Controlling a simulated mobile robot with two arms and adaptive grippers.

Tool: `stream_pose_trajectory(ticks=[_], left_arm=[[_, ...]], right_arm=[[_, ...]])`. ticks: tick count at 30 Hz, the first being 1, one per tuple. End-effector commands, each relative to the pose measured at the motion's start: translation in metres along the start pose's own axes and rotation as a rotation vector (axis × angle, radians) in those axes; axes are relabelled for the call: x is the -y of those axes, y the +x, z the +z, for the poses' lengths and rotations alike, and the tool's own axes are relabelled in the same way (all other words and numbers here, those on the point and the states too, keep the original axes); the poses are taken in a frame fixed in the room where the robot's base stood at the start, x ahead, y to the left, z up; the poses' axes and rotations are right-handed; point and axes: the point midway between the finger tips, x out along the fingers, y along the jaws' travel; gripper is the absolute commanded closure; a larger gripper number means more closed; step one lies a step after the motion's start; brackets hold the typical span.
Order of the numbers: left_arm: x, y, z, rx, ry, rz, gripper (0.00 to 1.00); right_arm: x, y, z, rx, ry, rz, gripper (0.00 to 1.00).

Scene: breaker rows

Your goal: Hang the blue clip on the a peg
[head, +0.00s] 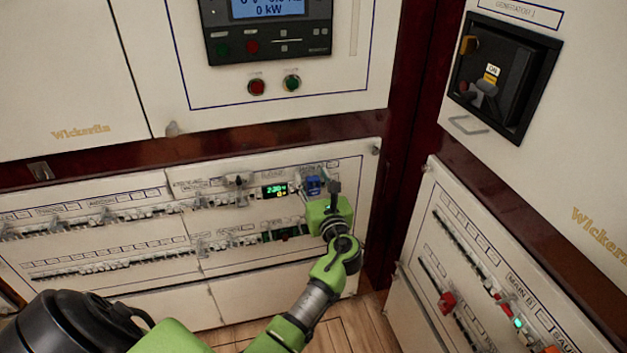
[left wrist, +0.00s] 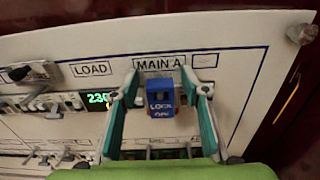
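The blue clip (head: 313,186) is at the upper right of the breaker panel. In the left wrist view the blue clip (left wrist: 160,98) sits just under the MAIN A label and carries white lettering. My left gripper (head: 318,189) is in front of it. In the left wrist view my left gripper (left wrist: 169,88) is open, with one finger on each side of the clip and a visible gap to both. I cannot pick out the a peg for certain in either view. My right gripper does not show.
The breaker panel (head: 100,200) carries rows of switches and a lit green display (head: 274,190) just left of the clip. A second breaker panel (head: 460,250) stands at the right. A control unit (head: 268,35) with buttons is above.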

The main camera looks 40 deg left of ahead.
Motion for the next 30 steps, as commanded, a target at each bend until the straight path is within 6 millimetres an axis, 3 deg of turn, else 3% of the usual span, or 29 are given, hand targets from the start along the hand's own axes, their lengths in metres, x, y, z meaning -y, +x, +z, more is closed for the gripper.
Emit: stream_pose_trajectory(ticks=[5,21,30], left_arm=[[0.0,-0.002,-0.001,-0.001,0.0,0.0,0.58],[0.001,-0.072,-0.001,-0.001,0.001,-0.001,0.58],[0.0,-0.08,-0.001,0.0,0.0,0.0,0.58]], right_arm=[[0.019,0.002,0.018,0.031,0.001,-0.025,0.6],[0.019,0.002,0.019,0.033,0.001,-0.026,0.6],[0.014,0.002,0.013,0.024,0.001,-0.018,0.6]])
